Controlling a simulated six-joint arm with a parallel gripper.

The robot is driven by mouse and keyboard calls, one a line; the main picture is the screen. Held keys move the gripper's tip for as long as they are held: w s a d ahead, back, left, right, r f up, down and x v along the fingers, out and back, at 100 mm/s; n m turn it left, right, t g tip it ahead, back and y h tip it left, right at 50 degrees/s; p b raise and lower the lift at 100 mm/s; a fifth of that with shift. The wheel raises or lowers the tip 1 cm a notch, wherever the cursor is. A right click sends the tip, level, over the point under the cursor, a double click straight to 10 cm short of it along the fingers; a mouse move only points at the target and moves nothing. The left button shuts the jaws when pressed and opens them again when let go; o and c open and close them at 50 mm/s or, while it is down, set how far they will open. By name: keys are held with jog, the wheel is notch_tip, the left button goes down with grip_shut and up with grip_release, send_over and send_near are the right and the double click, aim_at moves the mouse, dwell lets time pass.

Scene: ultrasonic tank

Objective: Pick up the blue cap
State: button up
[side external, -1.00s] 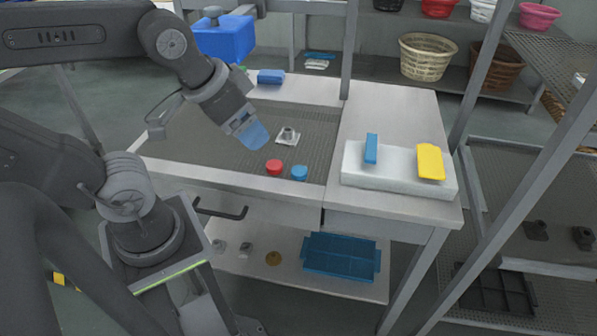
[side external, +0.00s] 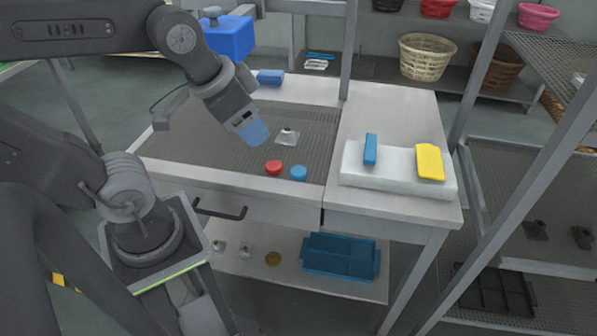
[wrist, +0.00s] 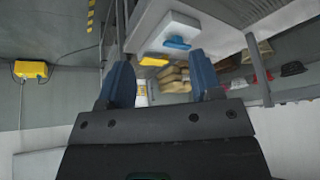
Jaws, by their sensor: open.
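The blue cap (side external: 299,172) lies at the front edge of the grey mesh surface, just right of a red cap (side external: 274,167). My gripper (side external: 255,133) hangs above the mesh, up and to the left of the blue cap and apart from it. In the wrist view my gripper (wrist: 160,82) shows two blue fingers spread apart with nothing between them. The blue cap is not seen in the wrist view.
A small metal fitting on a plate (side external: 288,136) sits on the mesh behind the caps. A white block (side external: 398,188) at right bears a blue piece (side external: 370,149) and a yellow piece (side external: 430,162). A post rises behind the table. The mesh's left part is clear.

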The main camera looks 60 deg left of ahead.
jog(key=w+a+f+m+g, duration=0.1)
jog(key=w+a+m+g, duration=0.1)
jog(key=w+m, duration=0.35)
jog(key=m+g+h, duration=0.1)
jog(key=m+g, duration=0.3)
jog(key=m, duration=1.2)
send_over(299, 170)
jog(key=f, duration=1.8)
jog(key=shift+s+a, duration=0.1)
jog(key=shift+a, duration=0.2)
jog(key=shift+d+f, duration=0.15)
jog(key=shift+f, duration=1.35)
jog(key=shift+d+f, duration=0.1)
jog(key=shift+f, duration=1.35)
jog(key=shift+c, duration=0.2)
jog(key=c, duration=0.6)
